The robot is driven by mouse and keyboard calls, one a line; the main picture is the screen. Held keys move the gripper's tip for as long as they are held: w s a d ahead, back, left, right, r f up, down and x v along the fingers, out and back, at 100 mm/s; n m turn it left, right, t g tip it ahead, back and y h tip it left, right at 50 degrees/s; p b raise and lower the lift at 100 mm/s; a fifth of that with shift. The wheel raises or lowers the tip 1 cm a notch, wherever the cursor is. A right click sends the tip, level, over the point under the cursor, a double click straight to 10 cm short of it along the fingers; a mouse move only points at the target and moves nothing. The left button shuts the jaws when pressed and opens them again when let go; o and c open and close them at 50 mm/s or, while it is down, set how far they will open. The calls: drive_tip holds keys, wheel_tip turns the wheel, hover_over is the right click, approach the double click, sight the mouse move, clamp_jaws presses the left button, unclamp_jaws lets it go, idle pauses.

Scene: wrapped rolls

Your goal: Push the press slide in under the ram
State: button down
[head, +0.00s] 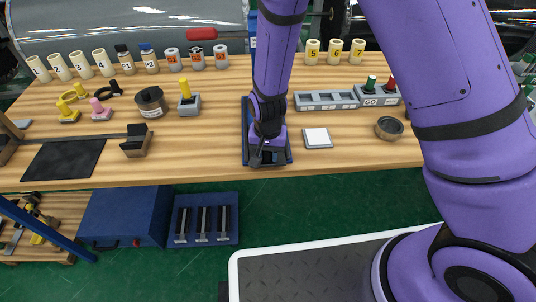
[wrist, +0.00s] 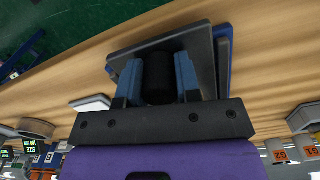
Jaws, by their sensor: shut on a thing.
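The press stands near the middle of the bench, its blue base (head: 246,128) running front to back, mostly hidden behind my arm. Its ram is hidden by my arm. My gripper (head: 267,158) is low over the front end of the base. In the wrist view, the two blue fingers of my gripper (wrist: 158,80) are shut on a black upright knob (wrist: 158,70). The knob stands on the dark grey plate of the press slide (wrist: 203,45). A blue edge of the base (wrist: 224,45) shows beside the plate.
A white square pad in a grey frame (head: 317,137) lies close to the right of the press. A round dark bowl (head: 389,127) and a grey slotted rack (head: 327,100) stand further right. A yellow-handled block (head: 188,98) and a black tin (head: 150,101) stand left.

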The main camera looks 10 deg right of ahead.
drive_tip(key=w, duration=1.2)
drive_tip(key=shift+d, duration=0.15)
drive_tip(key=shift+w+r, duration=0.1)
drive_tip(key=shift+w, duration=0.25)
drive_tip(key=c, duration=0.8)
unclamp_jaws()
drive_tip(key=shift+w, duration=0.1)
wheel_tip(320, 180, up, 11)
